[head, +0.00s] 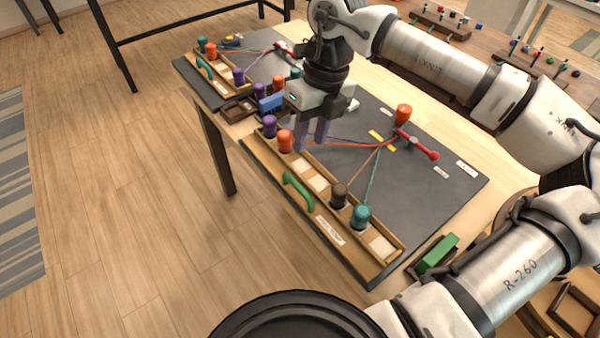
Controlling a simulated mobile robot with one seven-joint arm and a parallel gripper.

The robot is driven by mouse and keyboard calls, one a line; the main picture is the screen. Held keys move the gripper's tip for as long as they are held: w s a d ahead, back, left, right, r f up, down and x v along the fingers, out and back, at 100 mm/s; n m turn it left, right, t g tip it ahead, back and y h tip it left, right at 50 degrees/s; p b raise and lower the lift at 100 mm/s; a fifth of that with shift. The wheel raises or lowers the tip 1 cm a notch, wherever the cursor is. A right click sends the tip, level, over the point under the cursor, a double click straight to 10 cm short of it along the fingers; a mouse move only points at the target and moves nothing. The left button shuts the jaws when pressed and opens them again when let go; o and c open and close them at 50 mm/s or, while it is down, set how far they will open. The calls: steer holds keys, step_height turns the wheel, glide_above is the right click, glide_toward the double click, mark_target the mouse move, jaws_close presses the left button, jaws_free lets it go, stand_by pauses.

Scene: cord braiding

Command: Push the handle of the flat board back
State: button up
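The near dark board (425,190) lies on the table with a wooden peg rail along its front edge. I cannot read the labels well enough to tell whether this is the flat board. My gripper (312,148) points down over the rail, beside an orange peg (285,141) and apart from both handles. Its fingers look a little apart with nothing seen between them.
Purple, orange, brown (339,194) and teal (361,217) pegs stand along the rail, with cords running back. A second board (185,68) with its own teal handle (205,68) lies farther left. A green block (438,254) sits at the right. The board's right middle is clear.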

mark_target(299, 185)
steer(key=f, duration=0.3)
steer(key=s+a+f+p, duration=0.1)
steer(key=f, duration=0.3)
steer(key=a+f+p, duration=0.1)
steer(key=f, duration=0.3)
steer(key=shift+s+f, duration=0.15)
steer(key=shift+s, duration=0.05)
steer(key=shift+c, duration=0.3)
jaws_close()
